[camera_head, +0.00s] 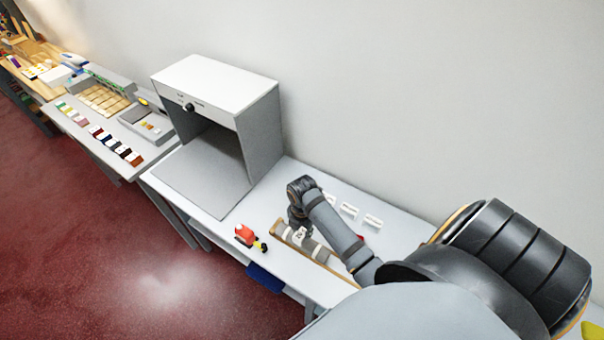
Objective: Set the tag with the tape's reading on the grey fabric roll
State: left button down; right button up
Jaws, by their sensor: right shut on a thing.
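The grey fabric roll (319,252) lies in a long wooden holder (277,229) on the pale table, partly hidden by my right arm. My right gripper (297,222) points down over the roll's left end, shut on a small white tag (300,233) with a dark mark too small to read. I cannot tell whether this tag touches the roll. Other white tags (349,210) lie in a row behind my arm. A red-orange object with yellow and black parts (246,235), possibly the tape, lies left of the holder; no reading shows. My left gripper is not in view.
A grey open-fronted booth (262,125) stands on the table to the left. Further left, a counter (85,145) holds colour swatches and trays. A small red thing (360,238) shows partly behind my arm. A wall runs along the back.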

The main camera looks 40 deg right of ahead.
aim_at(303, 241)
jog(key=shift+f, duration=0.45)
jog(key=shift+f+b, duration=0.4)
jog(key=shift+f, duration=0.4)
jog(key=shift+f+b, duration=0.3)
jog(key=shift+f, duration=0.35)
jog(key=shift+s+f, duration=0.15)
jog(key=shift+f, duration=0.1)
jog(key=shift+s+a+f+b, duration=0.15)
jog(key=shift+s+f+b, duration=0.15)
jog(key=shift+s, duration=0.2)
jog(key=shift+c, duration=0.2)
jog(key=shift+s+f, duration=0.1)
jog(key=shift+f, duration=0.1)
jog(key=shift+c, duration=0.5)
jog(key=o, duration=0.4)
jog(key=shift+w+f, duration=0.4)
jog(key=shift+w, duration=0.1)
jog(key=o, duration=1.1)
jog(key=shift+w, duration=0.25)
jog(key=shift+o, duration=1.7)
jog(key=shift+s+r, duration=0.1)
jog(key=shift+r, duration=0.2)
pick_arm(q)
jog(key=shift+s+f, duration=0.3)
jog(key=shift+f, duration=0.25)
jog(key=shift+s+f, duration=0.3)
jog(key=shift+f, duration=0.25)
